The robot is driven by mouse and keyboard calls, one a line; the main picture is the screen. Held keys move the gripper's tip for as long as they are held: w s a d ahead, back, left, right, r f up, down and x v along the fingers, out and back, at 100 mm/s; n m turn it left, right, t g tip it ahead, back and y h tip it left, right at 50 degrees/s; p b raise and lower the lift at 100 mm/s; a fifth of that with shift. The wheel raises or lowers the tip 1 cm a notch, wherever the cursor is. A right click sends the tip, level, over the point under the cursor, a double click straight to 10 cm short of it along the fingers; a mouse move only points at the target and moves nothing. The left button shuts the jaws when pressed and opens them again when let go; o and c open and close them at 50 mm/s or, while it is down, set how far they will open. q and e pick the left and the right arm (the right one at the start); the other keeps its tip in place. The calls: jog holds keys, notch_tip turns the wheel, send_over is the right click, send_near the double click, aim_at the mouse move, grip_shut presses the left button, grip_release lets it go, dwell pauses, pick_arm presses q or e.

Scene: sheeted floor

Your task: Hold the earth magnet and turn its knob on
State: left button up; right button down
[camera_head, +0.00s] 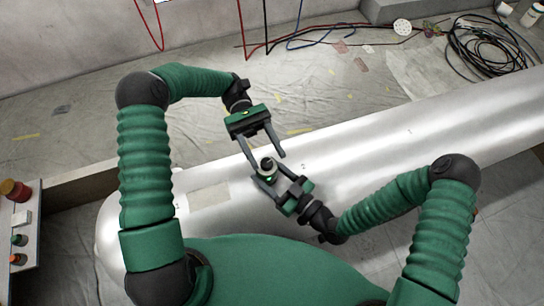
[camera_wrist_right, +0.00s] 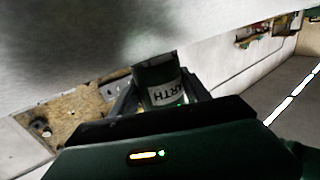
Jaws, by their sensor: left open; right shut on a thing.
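The earth magnet is a small dark cylinder with a round knob on top (camera_head: 267,164), standing on a long silver pipe (camera_head: 370,150). My right gripper (camera_head: 268,178) is shut on the magnet's body from the lower right. My left gripper (camera_head: 265,157) comes from the upper left and is open, its two fingers on either side of the magnet's top. I cannot tell whether they touch the knob.
A pale patch (camera_head: 209,195) lies on the pipe left of the magnet. A panel with coloured buttons (camera_head: 20,235) stands at the left edge. Black cable coils (camera_head: 490,48) and tape scraps lie on the sheeted floor behind. The pipe to the right is clear.

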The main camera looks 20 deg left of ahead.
aim_at(272, 166)
pick_arm(q)
jog(key=w+a+f+n+t+h, duration=0.3)
jog(key=a+f+n+t+h, duration=0.4)
jog(key=a+t, duration=0.25)
jog(key=shift+y, duration=0.7)
jog(key=x, duration=0.4)
jog(key=f+x, duration=0.1)
jog(key=x, duration=0.7)
jog(key=shift+w+d+f, duration=0.15)
jog(key=shift+w+d, duration=0.05)
jog(key=shift+d, duration=0.05)
jog(key=shift+c, duration=0.4)
